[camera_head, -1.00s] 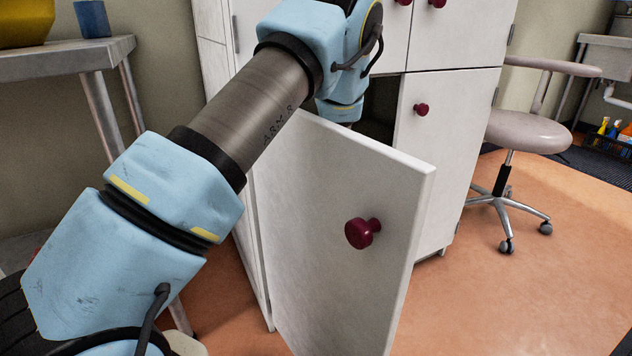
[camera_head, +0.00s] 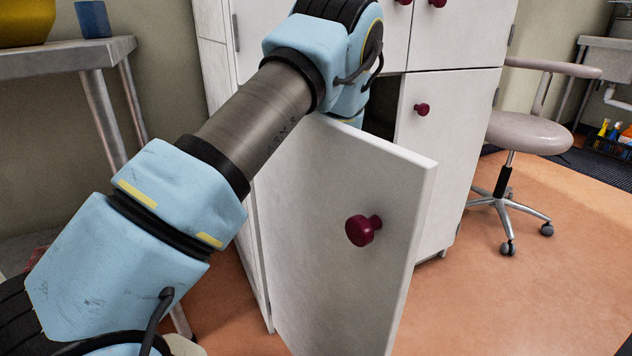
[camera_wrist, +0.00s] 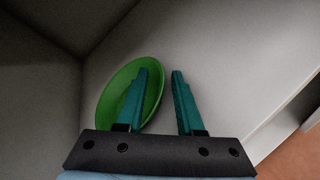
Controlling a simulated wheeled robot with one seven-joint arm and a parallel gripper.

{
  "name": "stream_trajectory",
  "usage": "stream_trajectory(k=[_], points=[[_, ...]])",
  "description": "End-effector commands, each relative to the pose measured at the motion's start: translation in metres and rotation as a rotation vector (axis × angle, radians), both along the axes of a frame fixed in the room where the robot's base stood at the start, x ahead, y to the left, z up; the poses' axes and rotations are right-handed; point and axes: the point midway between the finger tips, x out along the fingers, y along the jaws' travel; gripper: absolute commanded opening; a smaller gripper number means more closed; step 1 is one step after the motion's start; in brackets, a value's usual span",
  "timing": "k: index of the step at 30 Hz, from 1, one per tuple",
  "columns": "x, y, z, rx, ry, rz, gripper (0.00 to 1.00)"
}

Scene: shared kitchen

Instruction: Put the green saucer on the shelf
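The green saucer (camera_wrist: 110,95) shows in the wrist view, left of centre, inside the cabinet against a pale grey shelf surface (camera_wrist: 220,65). My gripper (camera_wrist: 160,71) has its two teal fingers apart. The left finger overlaps the saucer's inside in the picture, and the saucer's right rim shows in the gap between the fingers. The right finger is clear of the saucer. I cannot tell whether the saucer rests fully on the shelf or touches a finger. In the head view my arm and the open door hide the gripper and saucer.
The cabinet door (camera_head: 330,230) with a dark red knob (camera_head: 363,230) stands open below my arm. The neighbouring door (camera_head: 450,150) is closed. Dark cabinet walls (camera_wrist: 40,90) rise at the left in the wrist view.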

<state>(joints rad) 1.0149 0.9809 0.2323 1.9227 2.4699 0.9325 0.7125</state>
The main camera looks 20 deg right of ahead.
Motion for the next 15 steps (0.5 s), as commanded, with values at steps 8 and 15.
stream_trajectory(k=[8,15], points=[[-0.02,0.004,0.011,0.002,0.002,-0.003,0.39],[-0.068,0.015,0.027,0.002,0.003,-0.003,0.39]])
